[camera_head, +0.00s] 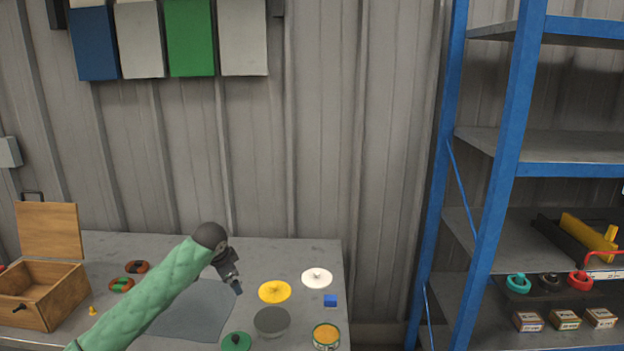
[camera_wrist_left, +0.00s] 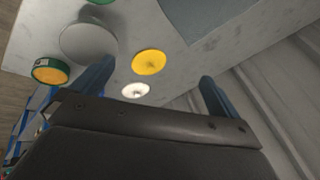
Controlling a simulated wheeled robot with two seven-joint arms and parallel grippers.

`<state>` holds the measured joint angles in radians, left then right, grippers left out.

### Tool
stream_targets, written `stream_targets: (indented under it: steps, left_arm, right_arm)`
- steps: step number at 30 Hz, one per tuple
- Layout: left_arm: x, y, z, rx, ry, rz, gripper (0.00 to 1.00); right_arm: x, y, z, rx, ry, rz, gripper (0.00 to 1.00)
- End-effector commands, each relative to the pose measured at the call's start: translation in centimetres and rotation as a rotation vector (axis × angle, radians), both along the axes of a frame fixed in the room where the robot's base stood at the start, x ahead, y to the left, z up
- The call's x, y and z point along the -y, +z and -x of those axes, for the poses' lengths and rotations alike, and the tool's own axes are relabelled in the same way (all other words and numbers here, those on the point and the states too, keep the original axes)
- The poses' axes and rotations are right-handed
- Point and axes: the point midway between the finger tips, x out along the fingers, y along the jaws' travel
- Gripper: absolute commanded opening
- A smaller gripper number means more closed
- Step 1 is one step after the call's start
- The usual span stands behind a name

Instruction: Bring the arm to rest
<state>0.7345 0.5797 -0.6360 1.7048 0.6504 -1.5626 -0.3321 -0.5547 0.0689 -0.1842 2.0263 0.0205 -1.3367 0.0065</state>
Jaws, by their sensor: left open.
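My left arm comes in from the lower left in a green sleeve, and its gripper (camera_head: 238,287) hangs over the table beside the grey mat (camera_head: 190,318). In the left wrist view the two blue fingers of this gripper (camera_wrist_left: 155,90) stand wide apart with nothing between them close up. A yellow disc (camera_head: 275,291) and a white disc (camera_head: 317,278) lie to the right of the gripper; the yellow disc (camera_wrist_left: 148,62) and white disc (camera_wrist_left: 135,90) also show in the wrist view. My right gripper is not in view.
A dark grey disc (camera_head: 272,321), a green disc (camera_head: 236,341), a yellow-topped tin (camera_head: 326,336) and a blue cube (camera_head: 330,300) are on the table's right part. An open wooden box (camera_head: 62,296) stands at left. A blue-framed shelf (camera_head: 512,130) stands right, beyond a gap.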

Motion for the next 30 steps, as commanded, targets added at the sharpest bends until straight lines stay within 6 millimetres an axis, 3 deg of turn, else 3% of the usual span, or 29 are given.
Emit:
stream_targets:
  steps: [3, 6, 14, 23, 30]
  left_arm:
    - [1.1, 2.3, -0.8, 0.116, 0.081, 0.044, 1.0]
    - [2.0, 2.8, -0.7, 0.188, 0.143, 0.088, 1.0]
    - [3.8, 0.7, 1.2, 0.283, 0.253, 0.178, 1.0]
    - [5.3, -6.1, 6.6, 0.306, 0.371, 0.263, 1.0]
    - [5.7, -12.9, 12.4, 0.258, 0.442, 0.288, 1.0]
  right_arm:
    - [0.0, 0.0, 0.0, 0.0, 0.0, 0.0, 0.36]
    - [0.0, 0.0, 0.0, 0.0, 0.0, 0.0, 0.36]
    - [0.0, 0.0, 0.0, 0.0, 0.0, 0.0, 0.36]
    - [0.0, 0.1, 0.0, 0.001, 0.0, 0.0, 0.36]
    - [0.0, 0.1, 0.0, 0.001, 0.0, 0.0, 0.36]
